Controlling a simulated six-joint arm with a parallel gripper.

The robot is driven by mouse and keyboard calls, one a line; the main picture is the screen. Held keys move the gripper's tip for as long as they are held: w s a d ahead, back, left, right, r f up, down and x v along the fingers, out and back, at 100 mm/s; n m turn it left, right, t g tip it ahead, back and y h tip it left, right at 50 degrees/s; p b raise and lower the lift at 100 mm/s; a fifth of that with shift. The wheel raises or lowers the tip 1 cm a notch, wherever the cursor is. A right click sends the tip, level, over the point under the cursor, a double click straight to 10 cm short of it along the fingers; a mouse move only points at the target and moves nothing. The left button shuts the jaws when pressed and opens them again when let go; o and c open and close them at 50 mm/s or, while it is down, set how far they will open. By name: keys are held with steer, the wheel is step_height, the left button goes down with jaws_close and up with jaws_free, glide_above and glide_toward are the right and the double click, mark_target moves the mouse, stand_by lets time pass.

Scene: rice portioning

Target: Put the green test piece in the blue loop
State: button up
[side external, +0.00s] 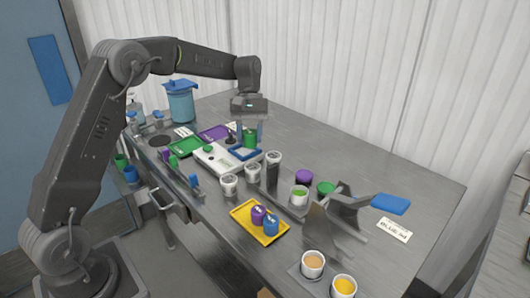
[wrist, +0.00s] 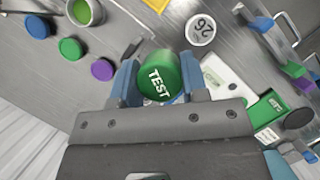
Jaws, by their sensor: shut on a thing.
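The green test piece (wrist: 158,78), a green cylinder marked TEST on top, sits between the two blue fingers of my gripper (wrist: 161,80) in the wrist view. In the side view my gripper (side external: 250,132) points down, shut on the green piece (side external: 249,140). The piece is held over or just behind the loop; I cannot tell the exact gap. In the wrist view the loop is mostly hidden by my gripper and the piece.
A green tray (side external: 186,147) and a purple tray (side external: 214,132) lie to the left. A yellow tray (side external: 247,228) with purple and blue pieces is nearer. The table's back right is clear.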

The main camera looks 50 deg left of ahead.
steer(key=w+a+n+t+y, duration=0.1)
steer(key=w+a+n+t, duration=0.3)
steer(key=a+n, duration=0.65)
steer(key=w+a+n+t+y, duration=0.1)
steer(key=w+a+n+t, duration=0.35)
steer(key=n, duration=0.85)
steer(key=shift+g, duration=0.55)
steer(key=f, duration=0.1)
steer(key=a+f, duration=0.1)
steer(key=f, duration=0.1)
steer(key=a+f, duration=0.1)
steer(key=shift+w+a+f, duration=0.1)
steer(key=shift+w+f, duration=0.1)
steer(key=shift+w, duration=0.05)
glide_above(271, 147)
steer(key=s+d, duration=0.3)
steer(key=s, duration=0.1)
step_height(271, 147, down, 6)
steer(key=shift+f, duration=0.2)
steer(key=shift+w+d+f, duration=0.15)
steer(key=shift+d+f, duration=0.15)
steer(key=shift+f, duration=1.85)
steer(key=shift+f, duration=0.15)
steer(key=o, duration=0.6)
steer(key=shift+o, duration=0.2)
